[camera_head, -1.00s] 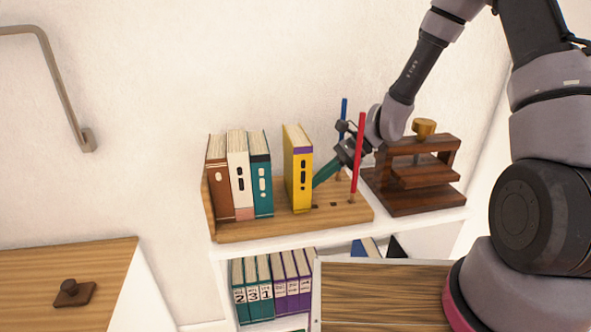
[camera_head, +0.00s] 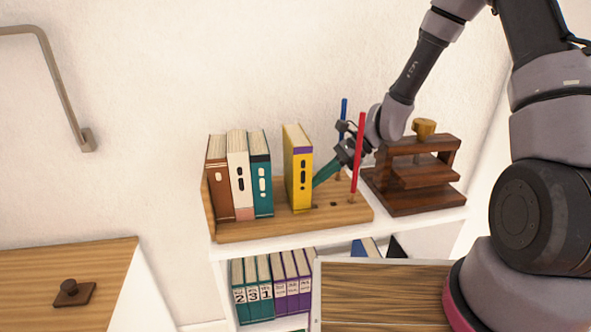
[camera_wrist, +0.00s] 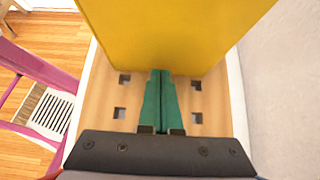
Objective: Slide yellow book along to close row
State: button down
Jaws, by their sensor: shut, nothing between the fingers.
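The yellow book (camera_head: 298,170), with a purple band at its top, stands upright on a wooden rack board (camera_head: 250,230). To its left, across a gap, a brown book (camera_head: 218,180), a white book (camera_head: 238,178) and a teal book (camera_head: 260,178) stand side by side. My gripper (camera_head: 318,180) has green fingers and is shut and empty, at the right side of the yellow book. In the wrist view the yellow book (camera_wrist: 170,35) fills the top, and the fingertips (camera_wrist: 160,74) are at its lower face; whether they touch is hard to tell.
A blue rod (camera_head: 343,108) and a red rod (camera_head: 358,150) stand at the board's right end, close to my gripper. A dark wooden press (camera_head: 415,180) is to their right.

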aim_at(288, 189)
jog(key=shift+a, duration=0.15)
dwell(0.3)
jog(key=shift+s+a, duration=0.3)
jog(key=shift+a, duration=0.6)
jog(key=shift+s+a, duration=0.25)
jog(key=shift+a, duration=0.6)
jog(key=shift+s+a, duration=0.3)
jog(key=shift+a, duration=0.6)
jog(key=shift+d, duration=0.1)
jog(key=shift+w+d, duration=0.3)
jog(key=shift+d, duration=0.5)
jog(key=shift+r, duration=6)
